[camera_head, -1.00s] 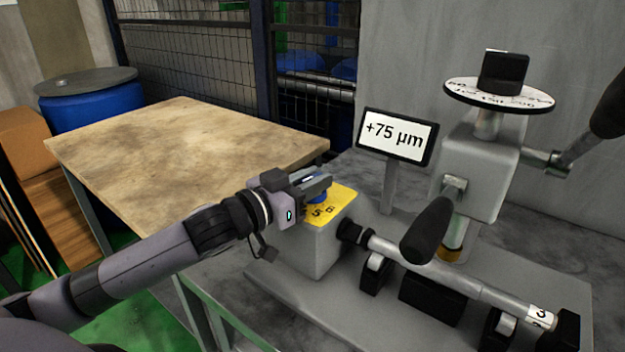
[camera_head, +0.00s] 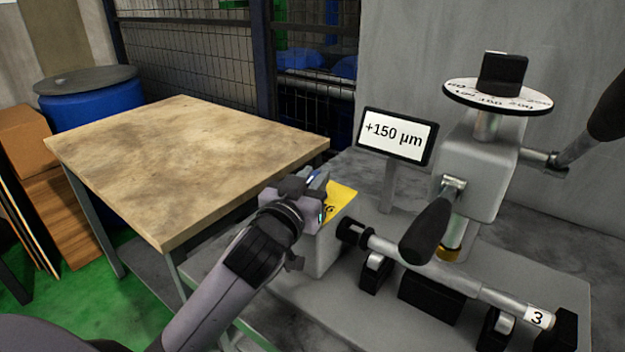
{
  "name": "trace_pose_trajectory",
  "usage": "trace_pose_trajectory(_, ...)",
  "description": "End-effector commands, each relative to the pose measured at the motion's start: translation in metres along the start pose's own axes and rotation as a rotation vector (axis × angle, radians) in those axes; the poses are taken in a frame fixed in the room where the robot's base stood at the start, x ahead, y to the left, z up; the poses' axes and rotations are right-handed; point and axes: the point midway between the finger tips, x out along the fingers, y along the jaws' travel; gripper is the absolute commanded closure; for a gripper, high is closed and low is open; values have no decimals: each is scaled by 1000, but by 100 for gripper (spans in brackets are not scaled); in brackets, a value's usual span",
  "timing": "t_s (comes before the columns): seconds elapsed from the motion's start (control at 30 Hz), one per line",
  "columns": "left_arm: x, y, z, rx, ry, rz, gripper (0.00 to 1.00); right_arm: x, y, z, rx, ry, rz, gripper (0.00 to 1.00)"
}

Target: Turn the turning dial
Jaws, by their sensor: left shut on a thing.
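The dial is a small blue knob on top of a grey block (camera_head: 328,250) with a yellow numbered plate (camera_head: 341,199). My left gripper (camera_head: 312,186) is over the knob and shut on it, hiding nearly all of it and part of the plate. My left arm comes up steeply from the bottom of the picture. A display (camera_head: 395,136) beside the block reads "+150 µm". My right gripper is out of view.
A black-handled lever (camera_head: 428,230) and a horizontal shaft (camera_head: 470,284) lie right of the block. A grey column with a white marked disc (camera_head: 498,97) stands behind. A bare wooden table (camera_head: 185,165) is at the left.

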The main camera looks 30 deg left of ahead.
Motion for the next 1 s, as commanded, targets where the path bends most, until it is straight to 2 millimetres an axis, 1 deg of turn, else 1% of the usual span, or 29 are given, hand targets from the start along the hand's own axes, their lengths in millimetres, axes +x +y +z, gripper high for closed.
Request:
trace_pose_trajectory(0.5,0,0,-1,1,4,-15,100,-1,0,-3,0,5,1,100)
trace_pose_trajectory(0.53,0,0,-1,1,4,-15,68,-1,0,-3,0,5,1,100)
trace_pose_trajectory(0.57,0,0,-1,1,4,-15,59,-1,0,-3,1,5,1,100)
trace_pose_trajectory(0.6,0,0,-1,1,3,-15,57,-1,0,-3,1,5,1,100)
trace_pose_trajectory(0.87,0,0,0,1,2,-14,57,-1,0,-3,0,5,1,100)
trace_pose_trajectory(1.0,-9,0,0,0,1,-13,57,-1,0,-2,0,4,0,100)
